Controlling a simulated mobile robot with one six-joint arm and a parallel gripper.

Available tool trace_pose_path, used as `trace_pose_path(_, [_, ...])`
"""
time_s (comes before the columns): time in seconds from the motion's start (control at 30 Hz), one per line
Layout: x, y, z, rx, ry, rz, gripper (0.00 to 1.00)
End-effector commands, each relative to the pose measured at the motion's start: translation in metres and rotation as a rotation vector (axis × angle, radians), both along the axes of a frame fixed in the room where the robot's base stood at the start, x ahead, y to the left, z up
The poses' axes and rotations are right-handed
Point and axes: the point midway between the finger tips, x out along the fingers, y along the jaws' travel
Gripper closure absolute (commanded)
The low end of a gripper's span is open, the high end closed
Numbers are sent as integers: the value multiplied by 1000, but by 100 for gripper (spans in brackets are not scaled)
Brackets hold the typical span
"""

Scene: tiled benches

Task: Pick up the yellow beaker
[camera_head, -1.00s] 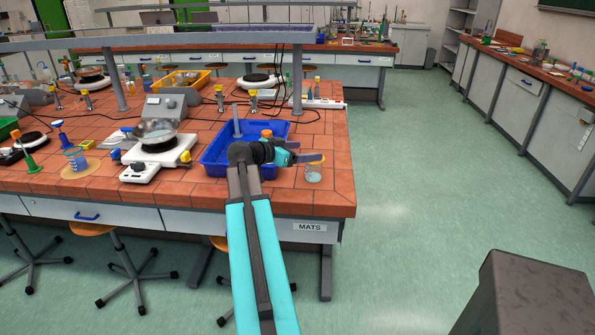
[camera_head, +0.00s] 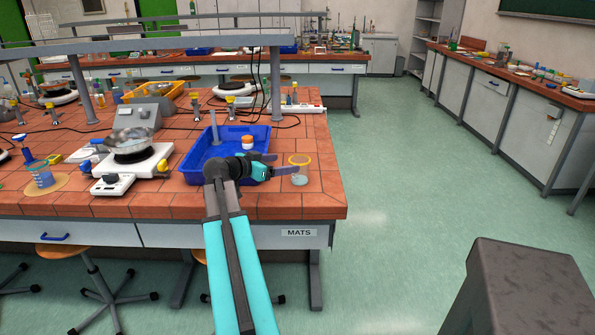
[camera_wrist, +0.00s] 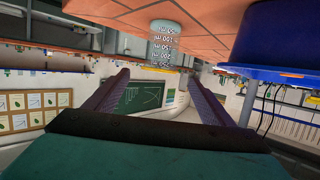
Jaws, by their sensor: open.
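The yellow beaker (camera_head: 299,181) is a clear glass with a yellow rim. It stands upright on the tiled bench near its right front corner. In the wrist view the beaker (camera_wrist: 168,42) appears upside down at the top, with white volume marks, beyond my fingertips. My gripper (camera_head: 281,164) is open and empty, pointing right, just left of the beaker in the head view. The wrist view shows both fingers of my gripper (camera_wrist: 156,78) apart with nothing between them. Whether a finger touches the glass is unclear.
A blue tray (camera_head: 193,163) lies left of the beaker, partly behind my arm, with an orange-capped white container (camera_head: 247,142) at it. A hotplate (camera_head: 130,158) stands further left. Bare tiles (camera_head: 285,205) lie in front of the beaker; open floor is to the right.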

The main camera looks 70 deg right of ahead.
Motion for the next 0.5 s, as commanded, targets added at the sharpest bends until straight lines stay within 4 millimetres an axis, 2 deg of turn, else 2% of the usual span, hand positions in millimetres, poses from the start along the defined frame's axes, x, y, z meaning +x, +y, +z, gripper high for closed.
trace_pose_path(0.17, [0,-8,-2,0,0,5,24])
trace_pose_path(0.5, [-16,-48,-15,0,0,6,24])
